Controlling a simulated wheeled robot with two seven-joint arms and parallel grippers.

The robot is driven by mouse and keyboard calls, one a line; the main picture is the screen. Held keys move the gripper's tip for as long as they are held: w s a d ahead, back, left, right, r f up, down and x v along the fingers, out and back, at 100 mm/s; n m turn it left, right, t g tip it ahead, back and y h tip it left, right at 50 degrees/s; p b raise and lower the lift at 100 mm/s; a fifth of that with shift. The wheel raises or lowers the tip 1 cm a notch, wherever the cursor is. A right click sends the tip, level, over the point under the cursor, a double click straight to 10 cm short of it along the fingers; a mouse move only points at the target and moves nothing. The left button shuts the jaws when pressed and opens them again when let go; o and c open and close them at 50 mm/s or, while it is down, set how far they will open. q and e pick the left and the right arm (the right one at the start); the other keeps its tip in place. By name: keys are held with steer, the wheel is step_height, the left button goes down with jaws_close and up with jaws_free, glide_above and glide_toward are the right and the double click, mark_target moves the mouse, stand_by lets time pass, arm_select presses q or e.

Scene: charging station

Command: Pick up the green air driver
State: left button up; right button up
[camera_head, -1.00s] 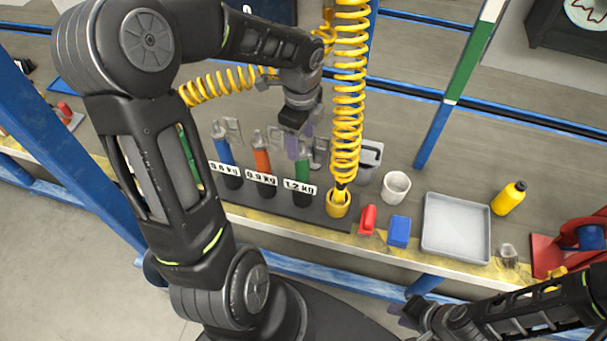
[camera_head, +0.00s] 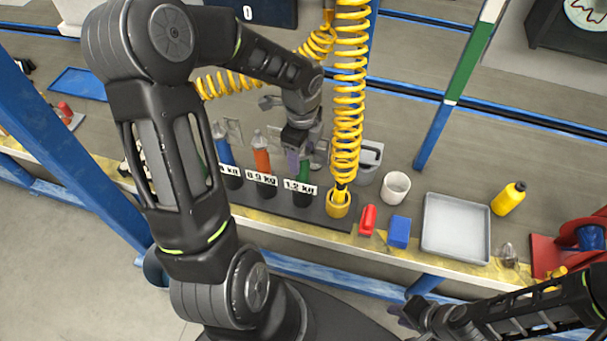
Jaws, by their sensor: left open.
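The green air driver (camera_head: 303,171) stands upright in the black holder, behind the "1.2 kg" label (camera_head: 300,187). Its upper part is hidden by my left gripper (camera_head: 298,158), which points down over it with its fingers at the driver's top. The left gripper is open; I cannot tell whether its fingers touch the driver. The orange driver (camera_head: 262,160) and the blue driver (camera_head: 222,150) stand to its left. My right gripper (camera_head: 405,316) is low at the bottom right, away from the drivers, and its finger state is unclear.
A yellow coiled hose (camera_head: 348,90) hangs just right of the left gripper, ending at a yellow fitting (camera_head: 338,204). A white cup (camera_head: 396,187), red piece (camera_head: 368,219), blue block (camera_head: 399,232), grey tray (camera_head: 456,228) and yellow bottle (camera_head: 509,198) stand to the right.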

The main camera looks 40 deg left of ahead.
arm_select(q)
steer(key=shift+c, duration=0.3)
jaws_close()
stand_by(0.6)
stand_by(0.6)
steer(key=shift+w, duration=0.1)
